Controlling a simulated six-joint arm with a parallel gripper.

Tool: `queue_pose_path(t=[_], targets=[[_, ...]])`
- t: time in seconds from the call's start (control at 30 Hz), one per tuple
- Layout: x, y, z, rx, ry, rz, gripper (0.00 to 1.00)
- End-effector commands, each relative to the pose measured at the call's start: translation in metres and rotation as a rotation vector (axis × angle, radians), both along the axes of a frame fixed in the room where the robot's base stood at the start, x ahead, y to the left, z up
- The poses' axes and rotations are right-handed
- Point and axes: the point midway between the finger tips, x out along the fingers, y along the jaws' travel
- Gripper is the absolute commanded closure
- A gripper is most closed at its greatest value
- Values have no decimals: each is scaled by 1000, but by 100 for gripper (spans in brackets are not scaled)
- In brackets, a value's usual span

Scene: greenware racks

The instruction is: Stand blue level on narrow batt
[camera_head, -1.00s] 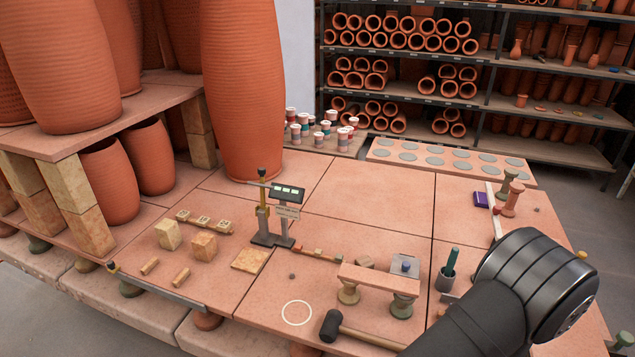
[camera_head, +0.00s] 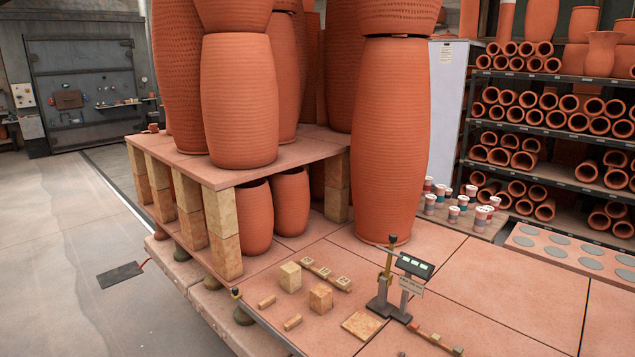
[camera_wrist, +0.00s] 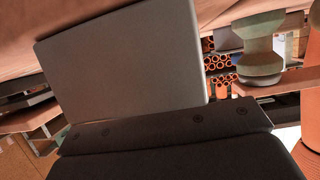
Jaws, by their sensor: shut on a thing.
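In the wrist view, my gripper (camera_wrist: 125,50) shows as a broad grey plate on a dark bracket that fills the middle and bottom of the picture. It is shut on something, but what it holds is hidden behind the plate. I cannot make out the blue level or the narrow batt in either view now. A grey-green spool-shaped prop (camera_wrist: 258,48) stands beside the plate on the right. My gripper is not in the head view.
In the head view, a digital stand (camera_head: 400,285) and pale blocks (camera_head: 290,277) are on the terracotta slabs (camera_head: 480,290). A tall pot (camera_head: 390,140) stands behind them. Cups (camera_head: 455,205) are at the back right. The slab right of the stand is largely clear.

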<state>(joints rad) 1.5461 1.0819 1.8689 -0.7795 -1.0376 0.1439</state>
Motion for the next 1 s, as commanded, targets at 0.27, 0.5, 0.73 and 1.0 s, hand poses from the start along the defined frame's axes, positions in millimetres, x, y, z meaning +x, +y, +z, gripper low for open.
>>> queue_pose_path(t=[0.27,0.5,0.73,1.0], targets=[[0,0,0,0,0,0,89],[0,0,9,-1,0,0,89],[0,-1,29,-4,0,0,89],[0,-1,50,-4,0,1,89]])
